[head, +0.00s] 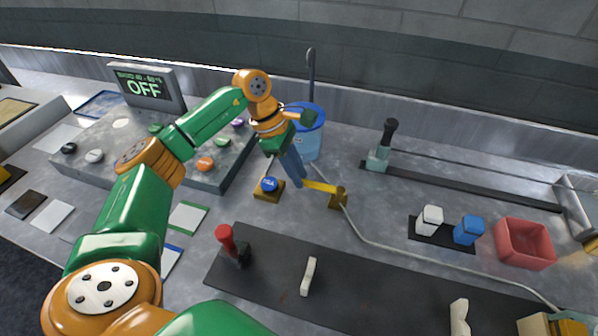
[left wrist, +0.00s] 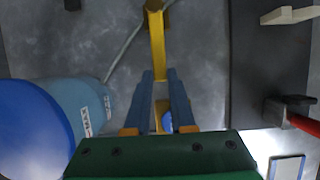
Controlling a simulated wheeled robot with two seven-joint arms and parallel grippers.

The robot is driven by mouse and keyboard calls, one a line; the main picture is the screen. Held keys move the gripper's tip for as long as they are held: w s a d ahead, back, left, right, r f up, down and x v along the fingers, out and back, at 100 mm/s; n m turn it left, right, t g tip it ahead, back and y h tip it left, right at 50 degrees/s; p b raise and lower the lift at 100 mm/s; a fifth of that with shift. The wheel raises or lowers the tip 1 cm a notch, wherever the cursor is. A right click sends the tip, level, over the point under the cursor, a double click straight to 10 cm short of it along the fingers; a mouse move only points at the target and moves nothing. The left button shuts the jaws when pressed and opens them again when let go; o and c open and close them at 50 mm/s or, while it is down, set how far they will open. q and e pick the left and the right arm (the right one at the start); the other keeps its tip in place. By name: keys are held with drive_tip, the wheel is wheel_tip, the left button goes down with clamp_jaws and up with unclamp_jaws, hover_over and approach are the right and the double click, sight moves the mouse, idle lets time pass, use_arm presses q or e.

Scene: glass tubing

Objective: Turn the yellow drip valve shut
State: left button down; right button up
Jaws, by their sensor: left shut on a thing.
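The yellow drip valve handle (head: 320,187) is a flat bar reaching left from a brass-coloured valve body (head: 338,197) on the grey bench. A thin pale tube runs from that body to the right. My left gripper (head: 299,182) points down, its blue fingers shut on the free end of the handle. In the left wrist view the handle (left wrist: 157,45) runs up from between the fingertips (left wrist: 160,76) to the valve body (left wrist: 153,5) at the top edge. My right gripper is not in view.
A blue labelled container (head: 303,140) stands right behind my left gripper. A blue button (head: 269,184) sits just left of the fingers. A red-topped lever (head: 226,238) stands on the dark mat in front. A red bin (head: 525,243) is at the right. A display (head: 147,88) reads OFF.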

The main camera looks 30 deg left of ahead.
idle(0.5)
use_arm(q)
drive_tip(key=c, duration=0.8)
unclamp_jaws()
drive_tip(key=shift+w, duration=0.1)
drive_tip(key=shift+o, duration=0.2)
drive_tip(key=b+v, duration=0.1)
drive_tip(key=v, duration=0.6)
